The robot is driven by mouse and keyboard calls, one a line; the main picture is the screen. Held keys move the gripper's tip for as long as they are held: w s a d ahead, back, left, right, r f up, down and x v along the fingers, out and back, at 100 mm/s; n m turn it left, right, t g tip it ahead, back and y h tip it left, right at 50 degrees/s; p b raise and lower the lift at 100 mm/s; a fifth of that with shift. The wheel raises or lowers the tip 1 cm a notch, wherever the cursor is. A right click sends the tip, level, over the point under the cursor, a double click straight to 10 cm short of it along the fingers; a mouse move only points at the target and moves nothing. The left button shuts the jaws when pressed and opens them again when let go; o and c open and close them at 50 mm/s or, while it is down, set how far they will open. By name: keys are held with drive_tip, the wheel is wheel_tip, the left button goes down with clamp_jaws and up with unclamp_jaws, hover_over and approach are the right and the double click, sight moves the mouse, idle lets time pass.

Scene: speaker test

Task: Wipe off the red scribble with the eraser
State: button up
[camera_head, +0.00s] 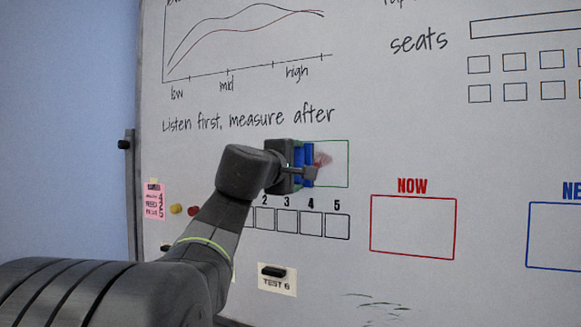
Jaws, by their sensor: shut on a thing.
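The red scribble (322,160) shows as a faint, smeared reddish patch inside a green-outlined box on the whiteboard (400,130). My gripper (307,168) is at the left part of that box, just left of the visible smear. It is shut on a blue eraser (308,152), which is held up at the board's face. The smear's left part is hidden behind the eraser and gripper. I cannot tell for sure whether the eraser touches the board.
A row of numbered boxes (311,222) lies below the green box. A red NOW box (412,227) is to the right. A pink note (154,200), magnets (176,209) and a TEST 6 card (276,284) with a black clip are on the board's lower left. Dark strokes (378,306) mark the bottom.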

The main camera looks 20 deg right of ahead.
drive_tip(key=shift+x, duration=0.9)
drive_tip(key=shift+s+d+p, duration=0.65)
drive_tip(key=shift+s+d, duration=1.75)
drive_tip(key=shift+s, duration=0.35)
drive_tip(key=shift+w+a+b, duration=0.7)
drive_tip(key=shift+w+a, duration=0.5)
drive_tip(key=shift+w, duration=0.25)
drive_tip(key=shift+w+a+b, duration=0.65)
drive_tip(key=shift+w+a, duration=0.55)
drive_tip(key=shift+w, duration=0.2)
drive_tip(key=shift+s+a, duration=0.1)
drive_tip(key=shift+b+v, duration=0.95)
drive_tip(key=shift+v, duration=1.9)
drive_tip(key=shift+s, duration=0.1)
